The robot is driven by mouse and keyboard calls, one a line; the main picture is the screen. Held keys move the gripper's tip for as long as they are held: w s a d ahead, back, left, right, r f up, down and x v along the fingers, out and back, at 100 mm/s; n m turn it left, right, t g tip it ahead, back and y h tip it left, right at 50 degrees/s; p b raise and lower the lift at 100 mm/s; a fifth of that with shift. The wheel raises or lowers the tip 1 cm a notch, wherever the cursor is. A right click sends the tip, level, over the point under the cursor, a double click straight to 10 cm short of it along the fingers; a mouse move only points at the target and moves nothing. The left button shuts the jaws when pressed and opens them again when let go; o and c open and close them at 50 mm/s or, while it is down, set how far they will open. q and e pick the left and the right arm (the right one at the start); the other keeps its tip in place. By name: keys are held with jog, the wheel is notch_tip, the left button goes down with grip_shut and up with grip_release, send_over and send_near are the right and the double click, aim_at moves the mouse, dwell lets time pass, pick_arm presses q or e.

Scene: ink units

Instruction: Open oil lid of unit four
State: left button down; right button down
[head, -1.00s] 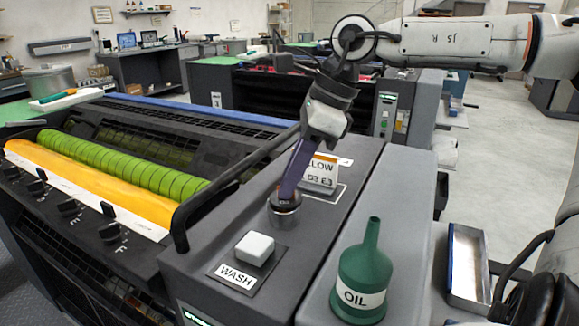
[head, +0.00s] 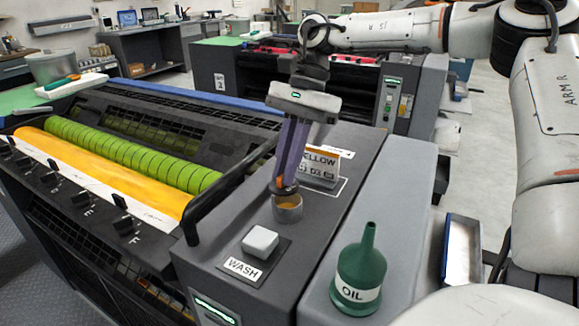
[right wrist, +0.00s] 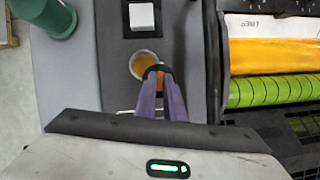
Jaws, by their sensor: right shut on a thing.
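The oil port (head: 289,209) is a short metal cup on the grey top of the near ink unit (head: 335,225). Its mouth is uncovered and amber inside, also seen in the right wrist view (right wrist: 143,64). My right gripper (head: 285,187) comes down from above at the port's far rim. Its purple fingers are shut on the small dark and orange lid (right wrist: 157,70), which stands tilted at the rim. The fingers hide most of the lid, so I cannot tell whether it still touches the port. My left gripper is not in view.
A white WASH button (head: 260,241) sits in front of the port. A green OIL can (head: 361,270) stands to the right. A YELLOW card (head: 319,166) stands behind the fingers. A black handle bar (head: 225,195) is at left. A metal tray (head: 461,248) is at far right.

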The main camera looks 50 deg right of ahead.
jog(key=shift+w+n+g, duration=0.4)
jog(key=shift+n, duration=0.7)
jog(key=shift+a, duration=0.1)
jog(key=c, duration=1.8)
grip_release()
jog(key=shift+c, duration=0.2)
jog(key=v, duration=1)
jog(key=shift+r, duration=0.25)
